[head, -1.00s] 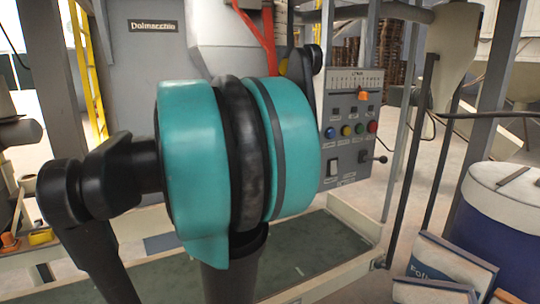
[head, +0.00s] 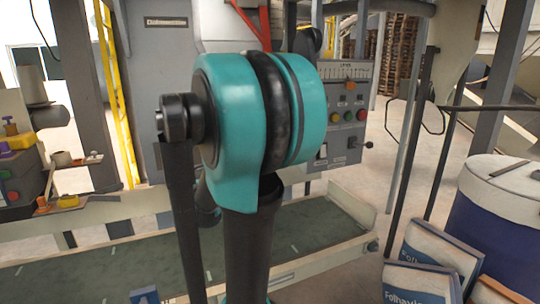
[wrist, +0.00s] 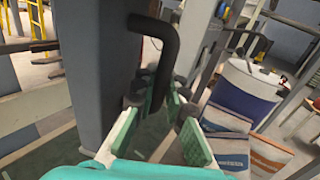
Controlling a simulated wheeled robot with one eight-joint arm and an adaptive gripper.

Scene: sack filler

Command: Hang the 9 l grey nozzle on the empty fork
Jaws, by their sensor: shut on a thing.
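In the wrist view, a large dark grey body (wrist: 90,65) fills the left half, and I take it for the grey nozzle. A black bent handle (wrist: 168,45) sticks out from its right side and runs down between my fingers. My gripper (wrist: 160,118), with green pads, is closed around the lower end of this handle. In the head view, my teal arm hides the gripper and the nozzle. I cannot make out the empty fork in either view.
A bench at left carries a grey funnel-like part (head: 45,110) and small coloured pieces. A control panel (head: 345,110) stands behind my arm. A green conveyor bed (head: 120,265) crosses below. A blue drum (head: 500,220) and paper sacks (head: 435,255) stand at right.

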